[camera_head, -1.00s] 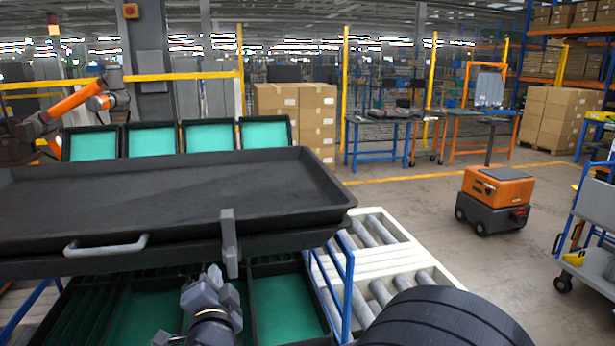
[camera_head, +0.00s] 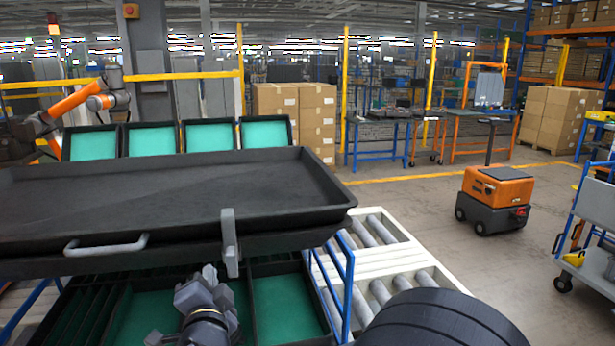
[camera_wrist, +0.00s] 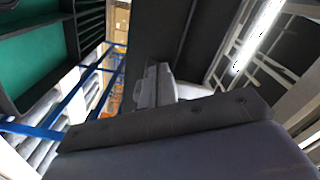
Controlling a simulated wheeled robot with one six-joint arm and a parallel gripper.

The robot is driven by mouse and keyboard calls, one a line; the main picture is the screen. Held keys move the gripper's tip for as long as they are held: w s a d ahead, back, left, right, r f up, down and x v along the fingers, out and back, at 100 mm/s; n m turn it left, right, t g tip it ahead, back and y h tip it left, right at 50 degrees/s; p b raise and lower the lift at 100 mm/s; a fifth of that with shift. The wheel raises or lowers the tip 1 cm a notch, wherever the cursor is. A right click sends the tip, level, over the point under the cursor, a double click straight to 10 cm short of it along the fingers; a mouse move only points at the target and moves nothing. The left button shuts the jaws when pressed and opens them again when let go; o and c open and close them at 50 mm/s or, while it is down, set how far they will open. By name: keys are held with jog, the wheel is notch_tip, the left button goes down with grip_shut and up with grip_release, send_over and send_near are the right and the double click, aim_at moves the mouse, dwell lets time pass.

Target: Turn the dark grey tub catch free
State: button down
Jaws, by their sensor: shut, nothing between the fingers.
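The dark grey tub (camera_head: 160,205) is wide and shallow, in the left half of the head view. Its catch (camera_head: 230,243) is a grey upright bar on the front side, near the right end, reaching from the rim to below the tub's lower edge. My gripper (camera_head: 209,273) is just below and left of the catch, shut and empty. In the head view it looks apart from the catch, but depth is hard to judge. In the wrist view, my gripper's body fills the bottom; a grey block lies beyond it, and I cannot tell whether it is fingers or catch.
A pale bar handle (camera_head: 105,246) is on the tub's front, left of the catch. Green-lined trays (camera_head: 285,305) lie below. A blue frame (camera_head: 345,285) and a roller conveyor (camera_head: 385,250) stand to the right. An orange cart (camera_head: 495,197) is on the open floor.

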jog(key=v, duration=0.6)
dwell(0.3)
jog(key=m, duration=2.4)
send_near(230, 243)
jog(key=shift+w+a+r, duration=0.15)
jog(key=shift+w+a, duration=0.6)
jog(key=shift+w, duration=0.25)
jog(key=shift+w+a+r, duration=0.15)
jog(key=shift+w+a, duration=0.65)
jog(key=shift+w, duration=0.25)
